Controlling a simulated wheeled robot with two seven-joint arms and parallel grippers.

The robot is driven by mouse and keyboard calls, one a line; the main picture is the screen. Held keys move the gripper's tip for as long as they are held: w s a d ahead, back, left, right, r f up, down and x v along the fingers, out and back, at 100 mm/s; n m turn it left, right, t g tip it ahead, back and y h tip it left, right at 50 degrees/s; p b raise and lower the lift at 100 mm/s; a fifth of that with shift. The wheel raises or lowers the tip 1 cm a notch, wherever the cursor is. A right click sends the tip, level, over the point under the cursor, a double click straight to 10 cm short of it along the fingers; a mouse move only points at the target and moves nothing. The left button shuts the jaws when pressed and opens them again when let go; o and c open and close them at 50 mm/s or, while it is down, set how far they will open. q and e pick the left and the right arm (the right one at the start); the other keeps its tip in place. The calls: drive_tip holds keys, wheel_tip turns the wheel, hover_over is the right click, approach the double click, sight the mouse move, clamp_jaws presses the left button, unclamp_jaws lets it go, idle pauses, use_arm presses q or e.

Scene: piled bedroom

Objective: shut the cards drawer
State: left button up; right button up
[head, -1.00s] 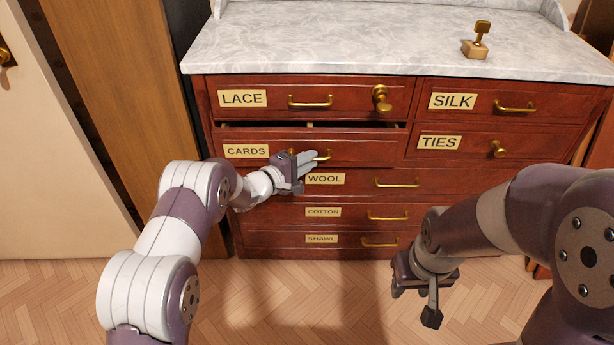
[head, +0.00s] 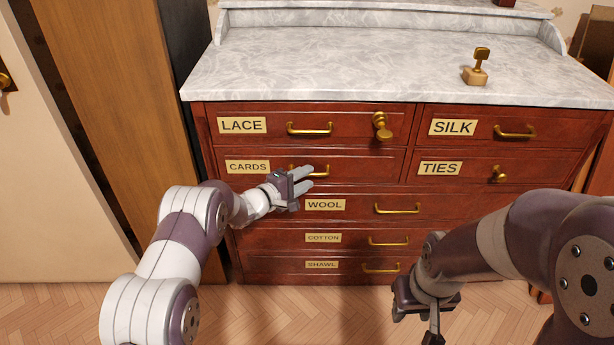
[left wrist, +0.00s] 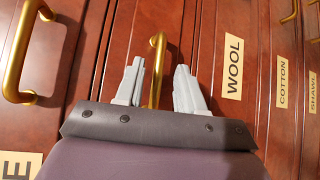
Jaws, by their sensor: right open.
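The cards drawer (head: 365,166) is in the chest's left column, under the lace drawer. Its front looks flush with the chest, with no open gap above it in the head view. Its brass handle (head: 322,171) also shows in the left wrist view (left wrist: 156,65). My left gripper (head: 308,181) is at this handle. In the left wrist view its two grey fingers (left wrist: 160,85) are apart, one on each side of the handle, with space beside it. Whether they touch the drawer front, I cannot tell. My right gripper (head: 428,320) is open and empty, low in front of the chest, partly cut off.
The lace drawer (head: 350,125) above and the wool drawer (head: 360,207) below look shut, as do the silk (head: 490,128) and ties drawers (head: 480,168). A brass-coloured object (head: 478,70) stands on the marble top (head: 330,65). The wooden floor (head: 270,315) in front is clear.

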use_arm(q)
drive_tip(key=p+v, duration=0.3)
drive_tip(key=v, duration=0.8)
drive_tip(key=shift+s, duration=0.2)
drive_tip(key=shift+a, duration=0.15)
